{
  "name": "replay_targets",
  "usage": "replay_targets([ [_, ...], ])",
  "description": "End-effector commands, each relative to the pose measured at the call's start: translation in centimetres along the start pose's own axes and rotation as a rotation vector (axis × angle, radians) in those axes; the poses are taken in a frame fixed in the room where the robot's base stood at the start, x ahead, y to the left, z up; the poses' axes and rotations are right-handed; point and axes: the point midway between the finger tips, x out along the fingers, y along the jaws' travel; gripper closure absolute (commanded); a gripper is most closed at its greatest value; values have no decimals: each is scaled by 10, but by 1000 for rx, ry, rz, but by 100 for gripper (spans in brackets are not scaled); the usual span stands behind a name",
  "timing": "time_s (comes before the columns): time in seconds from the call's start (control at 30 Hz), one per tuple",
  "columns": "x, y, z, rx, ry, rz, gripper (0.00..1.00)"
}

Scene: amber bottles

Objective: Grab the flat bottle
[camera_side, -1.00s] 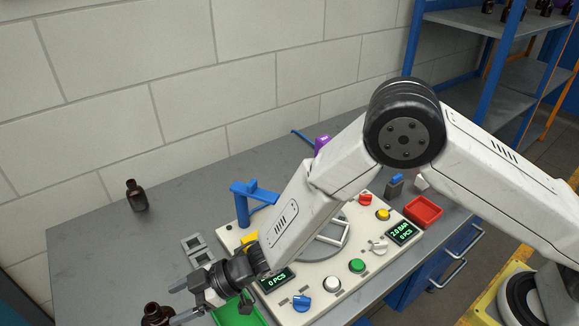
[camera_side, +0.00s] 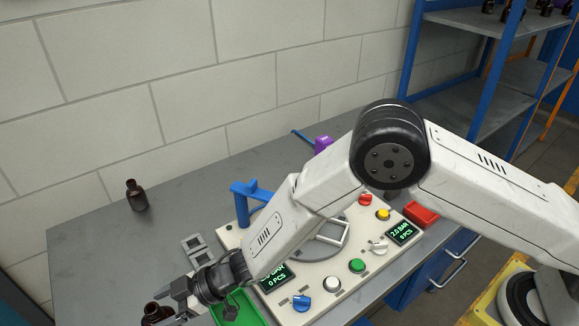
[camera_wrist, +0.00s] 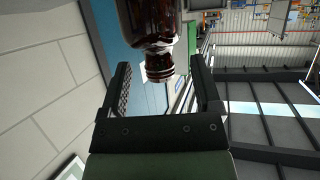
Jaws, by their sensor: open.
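A dark amber bottle (camera_side: 152,314) is at the bottom edge of the side view, partly cut off and partly behind my gripper. My gripper (camera_side: 168,301) reaches down and left beside it with open fingers. In the wrist view the bottle (camera_wrist: 150,25) lies at the top, its neck pointing between the two open black fingers of my gripper (camera_wrist: 160,68). No contact is clear there. A second amber bottle (camera_side: 137,196) stands upright farther back on the left of the table. I cannot tell which of the two is the flat one.
The grey table (camera_side: 95,255) is clear around the rear bottle. A control panel (camera_side: 315,300) with knobs and a blue post (camera_side: 242,205) stands right of my gripper. A green tray (camera_side: 255,318) sits under my wrist; a red tray (camera_side: 425,212) is at the right.

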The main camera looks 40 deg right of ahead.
Motion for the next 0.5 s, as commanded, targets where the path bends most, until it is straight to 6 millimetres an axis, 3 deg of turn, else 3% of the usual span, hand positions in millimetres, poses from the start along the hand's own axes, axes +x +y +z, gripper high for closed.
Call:
replay_targets([
  [0.5, 40, 1, 0, -1, -1, 0, 19],
])
